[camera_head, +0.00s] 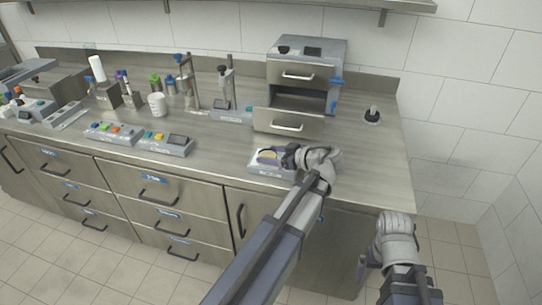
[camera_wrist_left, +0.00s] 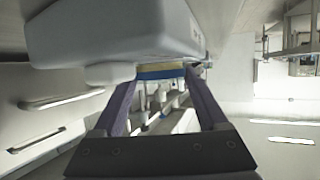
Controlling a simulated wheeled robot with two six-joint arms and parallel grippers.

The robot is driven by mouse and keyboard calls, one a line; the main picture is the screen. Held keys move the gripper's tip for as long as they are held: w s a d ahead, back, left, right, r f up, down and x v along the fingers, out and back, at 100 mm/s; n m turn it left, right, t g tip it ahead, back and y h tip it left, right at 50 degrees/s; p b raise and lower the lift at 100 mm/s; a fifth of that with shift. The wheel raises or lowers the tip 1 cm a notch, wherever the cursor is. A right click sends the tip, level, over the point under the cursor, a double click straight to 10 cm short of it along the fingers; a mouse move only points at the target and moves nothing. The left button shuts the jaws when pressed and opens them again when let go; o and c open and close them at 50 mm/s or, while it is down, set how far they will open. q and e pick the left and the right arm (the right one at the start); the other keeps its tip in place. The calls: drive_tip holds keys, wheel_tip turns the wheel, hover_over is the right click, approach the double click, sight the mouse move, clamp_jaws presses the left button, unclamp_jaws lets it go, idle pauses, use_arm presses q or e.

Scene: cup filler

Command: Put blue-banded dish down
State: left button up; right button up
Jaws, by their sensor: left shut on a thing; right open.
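The blue-banded dish (camera_wrist_left: 160,72) shows in the left wrist view between my left fingertips (camera_wrist_left: 162,82), with a yellowish layer beside its blue band. My left gripper (camera_head: 279,156) is shut on it. In the head view the dish (camera_head: 267,155) shows as a yellowish patch at the fingertips, over a low pale device (camera_head: 262,169) near the counter's front edge. The device's body (camera_wrist_left: 110,35) is right by the dish in the wrist view; I cannot tell whether they touch. My right gripper (camera_head: 364,270) is open, low in front of the counter.
A grey cabinet with open drawers (camera_head: 290,115) stands just behind the device. Two button boxes (camera_head: 165,145) and several stands and bottles are to the left. A small dark-based item (camera_head: 372,115) is at the right. The counter (camera_head: 375,165) is clear at the right front.

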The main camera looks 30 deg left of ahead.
use_arm(q)
drive_tip(key=o, duration=1.2)
drive_tip(key=shift+f, duration=0.1)
drive_tip(key=shift+o, duration=0.2)
drive_tip(key=shift+r+p, duration=0.25)
drive_tip(key=shift+p, duration=0.05)
drive_tip(key=p+v, duration=0.4)
drive_tip(key=v, duration=0.8)
